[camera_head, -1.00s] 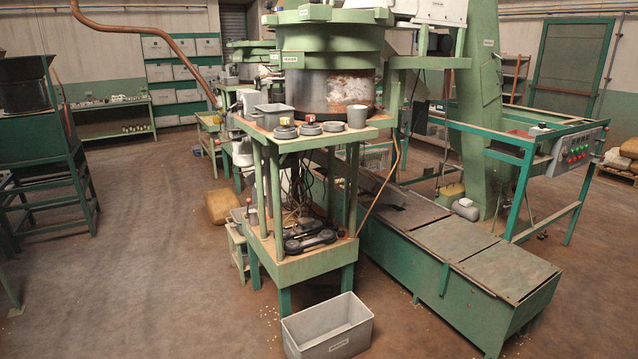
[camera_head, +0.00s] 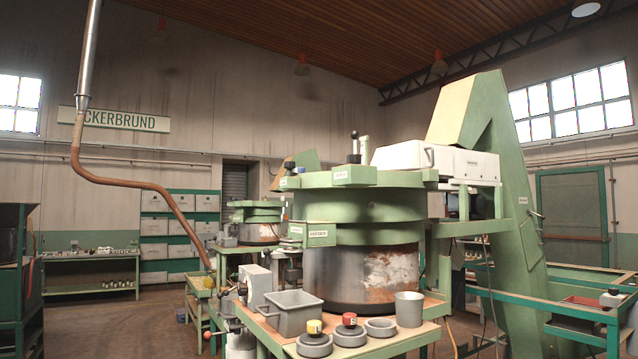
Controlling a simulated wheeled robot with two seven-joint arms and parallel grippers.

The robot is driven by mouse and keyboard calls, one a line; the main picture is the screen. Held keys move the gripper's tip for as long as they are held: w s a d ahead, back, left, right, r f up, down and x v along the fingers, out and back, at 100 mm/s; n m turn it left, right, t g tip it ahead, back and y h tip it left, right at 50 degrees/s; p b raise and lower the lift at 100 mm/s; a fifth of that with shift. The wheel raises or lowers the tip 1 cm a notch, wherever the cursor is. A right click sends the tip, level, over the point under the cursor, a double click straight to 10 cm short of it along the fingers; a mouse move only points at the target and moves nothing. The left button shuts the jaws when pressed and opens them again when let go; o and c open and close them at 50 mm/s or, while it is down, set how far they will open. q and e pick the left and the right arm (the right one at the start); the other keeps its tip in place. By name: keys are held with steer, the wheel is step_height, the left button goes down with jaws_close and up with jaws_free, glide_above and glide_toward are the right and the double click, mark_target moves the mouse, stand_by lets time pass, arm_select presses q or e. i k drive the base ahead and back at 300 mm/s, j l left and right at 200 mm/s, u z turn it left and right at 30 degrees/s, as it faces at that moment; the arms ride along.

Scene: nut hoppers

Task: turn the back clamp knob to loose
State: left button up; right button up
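A green-rimmed hopper (camera_head: 365,230) with a worn metal drum (camera_head: 350,280) stands on the table in the middle. On its top is an upright rod with a black ball knob (camera_head: 354,134). A grey box-shaped unit (camera_head: 258,287) sits at the table's left edge, with a small red ball (camera_head: 207,335) on a lever near it. I cannot tell which part is the back clamp knob or how it is set. A second, similar green hopper (camera_head: 262,232) stands farther back. Neither of my grippers shows in this view.
The table front holds a grey tub (camera_head: 292,316), yellow-topped (camera_head: 314,328) and red-topped (camera_head: 350,320) pieces, a grey ring (camera_head: 380,327) and a cup (camera_head: 409,309). A green frame (camera_head: 560,330) stands at right. Some floor (camera_head: 110,325) is clear at left.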

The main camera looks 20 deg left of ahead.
mark_target(289, 165)
steer(key=i+j, duration=0.2)
steer(key=j, duration=0.15)
steer(key=i+j+z, duration=0.1)
steer(key=i+j, duration=0.15)
steer(key=j, duration=0.15)
steer(key=i+j, duration=0.2)
steer(key=j, duration=0.15)
steer(key=i+j, duration=0.2)
steer(key=j, duration=0.2)
steer(key=i+j+z, duration=0.1)
steer(key=i+j, duration=0.15)
steer(key=j, duration=0.1)
